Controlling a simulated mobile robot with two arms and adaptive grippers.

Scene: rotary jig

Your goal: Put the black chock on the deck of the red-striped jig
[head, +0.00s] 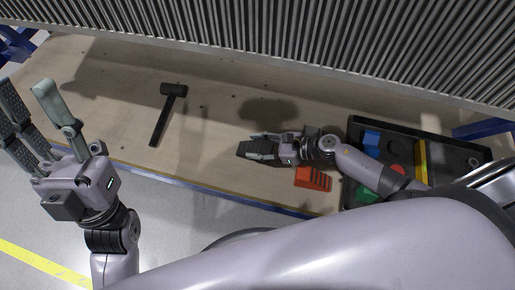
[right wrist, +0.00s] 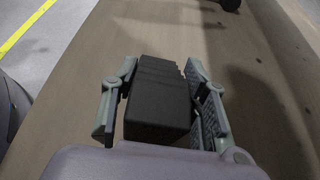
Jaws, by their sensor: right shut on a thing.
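The black chock (head: 246,149) is a dark block with a stepped side. My right gripper (head: 262,147) is shut on it, with a finger on either side. In the right wrist view the chock (right wrist: 157,98) sits between the two fingers and points away from the palm. The gripper's shadow falls apart from it on the table, so it looks held above the surface; the gap's height is hard to tell. My left gripper (head: 40,115) is open and empty at the left, beyond the table's front edge. No red-striped jig can be made out in either view.
An orange-red stepped block (head: 313,179) lies on the wooden table (head: 110,105) near the front edge. A black tray (head: 440,142) at right holds blue, red and green pieces. A black mallet (head: 168,112) lies left of centre. A ribbed grey panel (head: 300,45) runs along the back.

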